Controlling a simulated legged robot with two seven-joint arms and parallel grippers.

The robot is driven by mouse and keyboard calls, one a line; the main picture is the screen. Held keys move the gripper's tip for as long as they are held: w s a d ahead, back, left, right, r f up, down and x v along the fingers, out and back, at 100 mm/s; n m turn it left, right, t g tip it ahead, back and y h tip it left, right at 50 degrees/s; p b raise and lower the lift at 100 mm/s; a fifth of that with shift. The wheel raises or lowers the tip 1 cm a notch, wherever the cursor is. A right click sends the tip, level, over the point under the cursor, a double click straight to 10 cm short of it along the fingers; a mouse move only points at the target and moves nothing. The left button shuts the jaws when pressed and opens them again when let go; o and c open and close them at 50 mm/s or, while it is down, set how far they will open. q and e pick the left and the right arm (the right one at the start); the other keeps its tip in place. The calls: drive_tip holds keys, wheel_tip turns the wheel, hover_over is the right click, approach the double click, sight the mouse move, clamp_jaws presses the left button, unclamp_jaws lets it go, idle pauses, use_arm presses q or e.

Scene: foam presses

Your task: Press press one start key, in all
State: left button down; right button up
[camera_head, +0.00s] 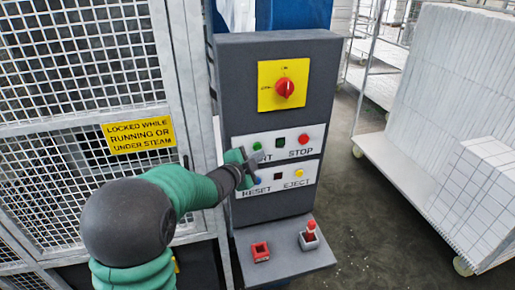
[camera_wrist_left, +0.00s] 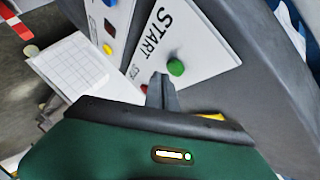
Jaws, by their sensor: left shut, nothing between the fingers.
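The grey control post carries a white label plate with START and STOP. The green start key (camera_head: 257,146) is at the left of that plate, and the START lettering is partly covered by my left gripper (camera_head: 255,160). In the left wrist view the round green start key (camera_wrist_left: 176,67) stands out from the plate, just past the fingertips of my left gripper (camera_wrist_left: 160,80). The gripper is shut and empty, its tips close to the key; I cannot tell whether they touch it. My right gripper is in neither view.
A red stop key (camera_head: 304,138) sits to the right on the same plate. Below are a blue reset key (camera_head: 258,180) and a yellow eject key (camera_head: 299,173). A red rotary switch (camera_head: 285,88) is above. A shelf (camera_head: 285,262) juts out below. A mesh guard (camera_head: 85,50) stands left.

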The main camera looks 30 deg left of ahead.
use_arm(q)
drive_tip(key=shift+w+r, duration=0.1)
idle(0.4)
drive_tip(key=shift+w+a, duration=0.15)
drive_tip(key=shift+a, duration=0.1)
